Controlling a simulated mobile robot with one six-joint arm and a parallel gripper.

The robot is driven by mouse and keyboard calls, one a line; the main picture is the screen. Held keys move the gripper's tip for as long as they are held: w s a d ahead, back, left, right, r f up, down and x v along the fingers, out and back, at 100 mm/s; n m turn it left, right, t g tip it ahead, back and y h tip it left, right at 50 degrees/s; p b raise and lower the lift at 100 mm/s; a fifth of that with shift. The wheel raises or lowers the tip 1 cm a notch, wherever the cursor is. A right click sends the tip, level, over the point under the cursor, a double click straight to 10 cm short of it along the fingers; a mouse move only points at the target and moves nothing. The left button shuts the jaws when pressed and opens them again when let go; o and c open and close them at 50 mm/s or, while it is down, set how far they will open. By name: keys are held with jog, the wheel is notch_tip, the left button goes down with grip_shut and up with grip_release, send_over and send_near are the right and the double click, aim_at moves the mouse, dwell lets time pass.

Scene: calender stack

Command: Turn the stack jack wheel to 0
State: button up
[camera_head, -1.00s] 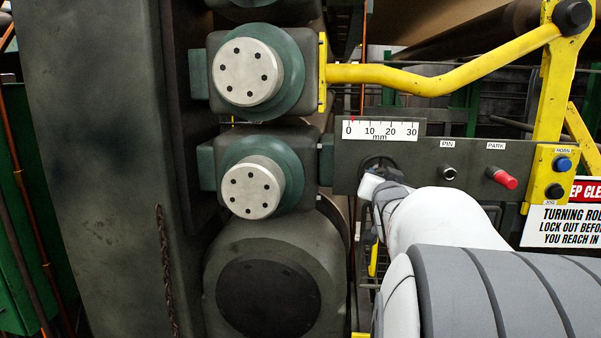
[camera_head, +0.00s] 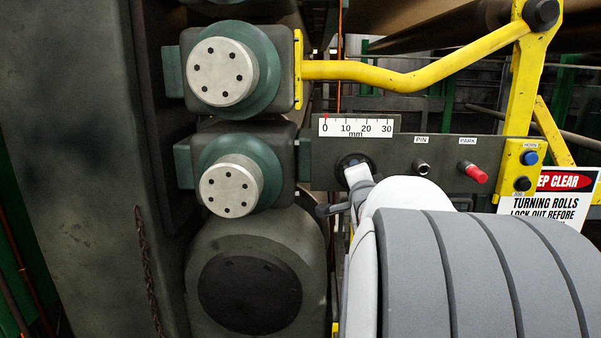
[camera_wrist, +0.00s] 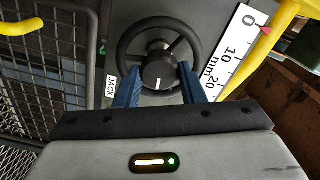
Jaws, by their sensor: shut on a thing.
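The stack jack wheel (camera_wrist: 157,66) is a black handwheel with a round hub and a white mark on it, beside a JACK label (camera_wrist: 110,92) in the wrist view. My gripper (camera_wrist: 160,72) is shut on the wheel, its blue fingers on either side of the hub. In the head view the wheel (camera_head: 352,160) is mostly hidden behind my gripper. The white mm scale (camera_head: 355,127) runs from 0 to 30 above it. Its red pointer (camera_head: 326,116) stands at about 0, and the wrist view also shows the pointer (camera_wrist: 266,30) by the 0.
Right of the wheel on the dark panel are a PIN knob (camera_head: 423,168), a red PARK knob (camera_head: 473,172) and a blue HORN button (camera_head: 530,158). A yellow guard bar (camera_head: 420,80) crosses above. Roll ends (camera_head: 230,190) stand at left. A warning sign (camera_head: 550,205) hangs at right.

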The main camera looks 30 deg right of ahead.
jog(key=shift+m, duration=0.6)
jog(key=o, duration=1)
jog(key=p+v, duration=0.1)
jog(key=v, duration=0.6)
jog(key=shift+s+a, duration=0.25)
jog(key=shift+s, duration=0.1)
